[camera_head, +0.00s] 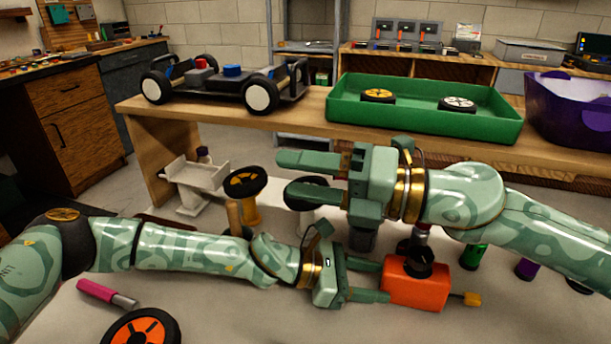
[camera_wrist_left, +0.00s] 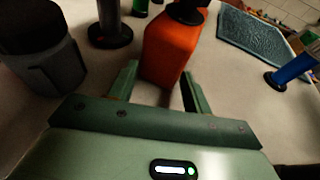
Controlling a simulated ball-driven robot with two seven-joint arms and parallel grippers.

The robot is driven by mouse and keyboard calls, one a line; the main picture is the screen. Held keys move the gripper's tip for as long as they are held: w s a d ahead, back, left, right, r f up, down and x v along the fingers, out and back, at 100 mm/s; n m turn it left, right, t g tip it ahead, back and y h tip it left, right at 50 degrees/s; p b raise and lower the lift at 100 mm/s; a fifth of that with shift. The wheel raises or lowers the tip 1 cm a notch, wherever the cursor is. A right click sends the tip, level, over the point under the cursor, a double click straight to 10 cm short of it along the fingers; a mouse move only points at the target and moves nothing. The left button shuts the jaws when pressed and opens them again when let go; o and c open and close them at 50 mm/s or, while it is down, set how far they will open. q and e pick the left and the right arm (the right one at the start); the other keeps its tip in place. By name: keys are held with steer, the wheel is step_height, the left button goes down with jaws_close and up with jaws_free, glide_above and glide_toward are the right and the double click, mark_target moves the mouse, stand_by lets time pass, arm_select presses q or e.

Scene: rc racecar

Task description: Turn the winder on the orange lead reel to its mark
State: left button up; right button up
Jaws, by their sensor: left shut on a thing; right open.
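The orange lead reel (camera_head: 416,285) is a boxy orange block on the worktop at centre right. A black round knob (camera_head: 420,262) sits on its top, and a yellow piece (camera_head: 471,298) sticks out of its right side. I cannot tell how the winder stands against its mark. My left gripper (camera_head: 384,281) is shut on the reel's left end. The left wrist view shows the orange reel (camera_wrist_left: 168,50) between the fingers, with the black knob (camera_wrist_left: 187,10) partly cut off. My right gripper (camera_head: 283,174) is open and empty, above and left of the reel.
Upright cylinders, green (camera_head: 474,256) and purple (camera_head: 527,268), stand right of the reel. A pink-handled tool (camera_head: 100,291) and an orange-hubbed wheel (camera_head: 142,329) lie at front left. Behind are a car chassis (camera_head: 225,85), a green tray (camera_head: 425,123) and a purple bin (camera_head: 570,112).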

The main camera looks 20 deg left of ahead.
stand_by(0.3)
steer(key=n+t+h, duration=0.3)
steer(key=n+h, duration=0.4)
steer(key=h, duration=0.7)
glide_toward(423, 254)
steer(key=x, duration=0.7)
steer(key=shift+a+f, duration=0.1)
steer(key=shift+f, duration=0.1)
steer(key=shift+w+a+f, duration=0.1)
steer(key=shift+a+f, duration=0.05)
steer(key=shift+f, duration=0.35)
steer(key=c, duration=1)
